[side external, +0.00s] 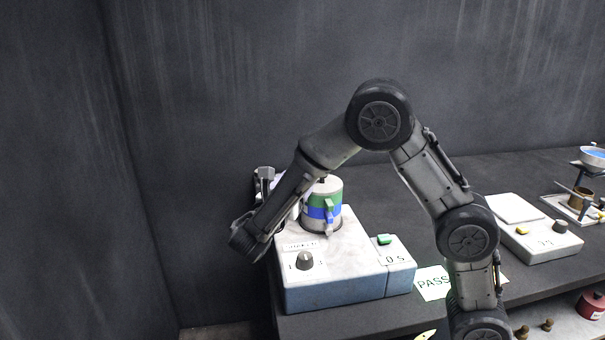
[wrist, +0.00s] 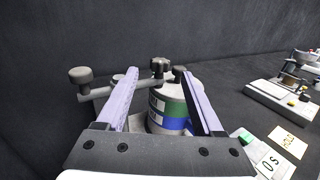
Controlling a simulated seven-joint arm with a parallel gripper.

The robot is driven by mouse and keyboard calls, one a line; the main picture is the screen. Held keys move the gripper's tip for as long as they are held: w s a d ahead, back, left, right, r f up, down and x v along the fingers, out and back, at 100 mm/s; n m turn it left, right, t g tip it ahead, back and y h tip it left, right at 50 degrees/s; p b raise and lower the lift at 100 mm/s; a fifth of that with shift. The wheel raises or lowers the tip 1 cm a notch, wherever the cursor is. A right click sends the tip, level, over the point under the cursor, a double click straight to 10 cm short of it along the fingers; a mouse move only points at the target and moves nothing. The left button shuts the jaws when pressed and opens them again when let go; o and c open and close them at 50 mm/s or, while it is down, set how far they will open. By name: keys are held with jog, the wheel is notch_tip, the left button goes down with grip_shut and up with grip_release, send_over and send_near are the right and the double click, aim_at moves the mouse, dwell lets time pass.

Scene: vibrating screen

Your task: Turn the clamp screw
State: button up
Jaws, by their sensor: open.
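The clamp screw shows in the wrist view as a dark star-shaped knob (wrist: 160,65) on a grey clamp bar (wrist: 120,90). In the side external view my arm hides most of the fingers and the clamp.
The stack stands on a white and blue machine base (side external: 340,270) with a black dial (side external: 305,260). A small box with a green button (side external: 384,239) adjoins it. A PASS card (side external: 433,284) lies beside it. A white scale-like device (side external: 540,243) stands further right. A dark wall rises behind.

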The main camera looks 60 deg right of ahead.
jog(key=shift+x, duration=2.1)
grip_shut()
